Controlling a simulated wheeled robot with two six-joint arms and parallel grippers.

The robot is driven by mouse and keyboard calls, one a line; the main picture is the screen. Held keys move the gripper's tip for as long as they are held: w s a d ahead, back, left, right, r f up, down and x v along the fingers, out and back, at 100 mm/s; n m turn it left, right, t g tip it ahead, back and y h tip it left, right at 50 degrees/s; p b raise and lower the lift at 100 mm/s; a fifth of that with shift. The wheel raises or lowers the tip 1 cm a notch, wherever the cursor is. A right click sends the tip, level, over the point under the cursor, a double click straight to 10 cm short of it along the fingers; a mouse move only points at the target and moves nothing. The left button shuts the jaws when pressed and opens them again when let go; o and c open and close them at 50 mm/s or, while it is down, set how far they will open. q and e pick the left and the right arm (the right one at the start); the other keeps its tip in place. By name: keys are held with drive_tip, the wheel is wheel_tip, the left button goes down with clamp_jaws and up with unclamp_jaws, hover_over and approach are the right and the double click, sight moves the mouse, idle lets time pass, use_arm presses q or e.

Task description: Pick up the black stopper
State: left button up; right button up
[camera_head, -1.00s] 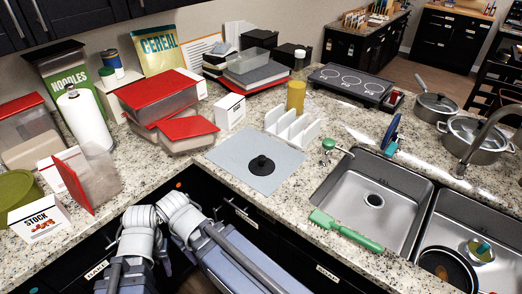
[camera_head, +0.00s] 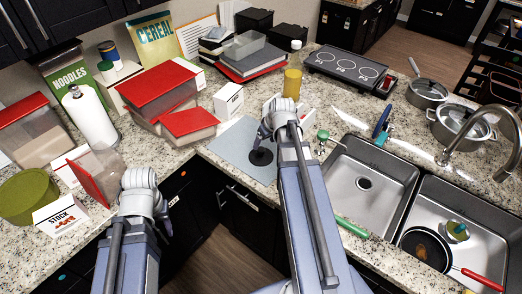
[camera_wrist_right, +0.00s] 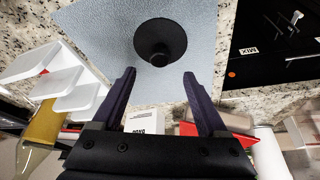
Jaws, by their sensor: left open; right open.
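The black stopper (camera_head: 262,157), a round disc with a knob, sits on the grey-blue mat (camera_head: 228,147) on the counter. In the right wrist view the stopper (camera_wrist_right: 160,42) lies beyond the fingertips, roughly centred between them, with clear space before it. My right gripper (camera_wrist_right: 157,86) is open and empty. In the head view my right gripper (camera_head: 264,137) is close beside the stopper and partly covers the mat. My left gripper (camera_head: 138,176) is near the counter's front edge at the left, far from the stopper; its fingers are hard to make out.
A white divided rack (camera_wrist_right: 65,85) stands near the mat, mostly hidden by my right arm in the head view. Red-lidded containers (camera_head: 190,124) and a white box (camera_head: 228,100) stand behind left. The sink (camera_head: 365,182) is to the right, with a green-handled brush (camera_head: 351,227) at its edge.

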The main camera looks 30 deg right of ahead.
sight(261, 149)
drive_tip(key=b+x, duration=0.7)
drive_tip(key=x, duration=0.1)
drive_tip(key=shift+r, duration=0.1)
idle(0.5)
drive_tip(key=shift+c, duration=0.2)
clamp_jaws()
idle(0.3)
